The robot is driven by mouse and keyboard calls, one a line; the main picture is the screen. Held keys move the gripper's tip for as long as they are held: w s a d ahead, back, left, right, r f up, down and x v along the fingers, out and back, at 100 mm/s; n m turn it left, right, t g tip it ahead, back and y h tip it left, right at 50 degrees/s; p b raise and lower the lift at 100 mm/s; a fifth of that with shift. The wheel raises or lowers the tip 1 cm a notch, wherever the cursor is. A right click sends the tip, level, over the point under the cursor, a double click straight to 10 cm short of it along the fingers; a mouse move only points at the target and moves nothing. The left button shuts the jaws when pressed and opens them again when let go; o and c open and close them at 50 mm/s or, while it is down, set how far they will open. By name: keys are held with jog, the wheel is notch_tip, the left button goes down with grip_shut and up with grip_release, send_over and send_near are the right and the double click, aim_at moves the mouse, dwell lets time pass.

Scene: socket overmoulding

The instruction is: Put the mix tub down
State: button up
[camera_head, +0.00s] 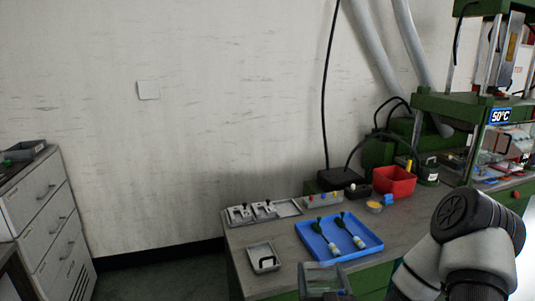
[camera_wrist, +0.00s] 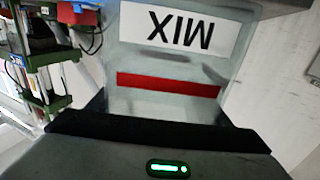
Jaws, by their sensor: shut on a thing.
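The mix tub (camera_wrist: 168,60) is a translucent grey tub with a white MIX label, upside down in the wrist view, and a red band. My gripper (camera_wrist: 160,130) is shut on it; its dark jaw edge lies across the tub's near side and hides part of it. In the head view the tub (camera_head: 322,278) shows at the bottom centre, by the front of the grey bench (camera_head: 290,234). I cannot tell whether it touches anything beneath. The gripper is mostly cut off there.
A blue tray (camera_head: 312,243) with two dark-topped tools lies just behind the tub. A small grey tray (camera_head: 263,257) is left of it. A red bin (camera_head: 394,181) and a green press (camera_head: 470,105) stand behind right.

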notch_tip(320, 180, up, 12)
jog(key=p, duration=1)
jog(key=shift+a, duration=0.1)
